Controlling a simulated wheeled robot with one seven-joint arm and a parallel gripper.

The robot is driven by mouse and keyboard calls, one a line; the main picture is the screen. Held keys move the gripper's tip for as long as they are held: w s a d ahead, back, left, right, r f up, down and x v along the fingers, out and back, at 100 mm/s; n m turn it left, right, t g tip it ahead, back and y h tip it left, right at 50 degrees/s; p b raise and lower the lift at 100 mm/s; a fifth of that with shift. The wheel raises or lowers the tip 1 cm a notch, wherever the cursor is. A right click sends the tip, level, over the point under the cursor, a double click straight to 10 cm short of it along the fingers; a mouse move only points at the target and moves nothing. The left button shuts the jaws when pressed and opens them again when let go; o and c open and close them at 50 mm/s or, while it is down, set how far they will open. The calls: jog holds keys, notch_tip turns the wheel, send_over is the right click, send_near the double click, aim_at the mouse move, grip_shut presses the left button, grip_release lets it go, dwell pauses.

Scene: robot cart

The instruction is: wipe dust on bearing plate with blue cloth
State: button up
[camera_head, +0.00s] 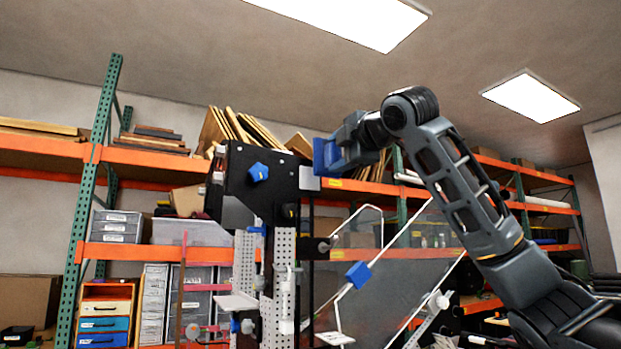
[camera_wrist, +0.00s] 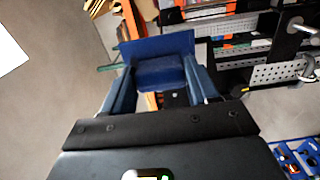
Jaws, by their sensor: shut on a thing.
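My gripper (camera_head: 345,148) is raised beside the upper part of the cart rig. It is shut on a blue cloth (camera_head: 325,157), which looks like a folded block at the fingertips. In the wrist view the blue cloth (camera_wrist: 155,48) sits between the two fingers of my gripper (camera_wrist: 160,76). A black plate (camera_head: 236,180) with a blue knob stands at the top of the rig, left of the cloth. A small pale plate (camera_head: 309,178) is at its right edge, close to the cloth. I cannot tell which is the bearing plate, nor whether they touch the cloth. No dust can be made out.
The rig below has perforated metal uprights (camera_head: 245,262) and a bent white tube frame with a blue block (camera_head: 358,275). Orange shelves (camera_head: 150,253) with boxes and drawers stand behind. The space above the rig is clear.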

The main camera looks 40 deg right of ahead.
jog(key=shift+v, duration=1.1)
jog(key=b+v, duration=0.1)
jog(key=v, duration=0.5)
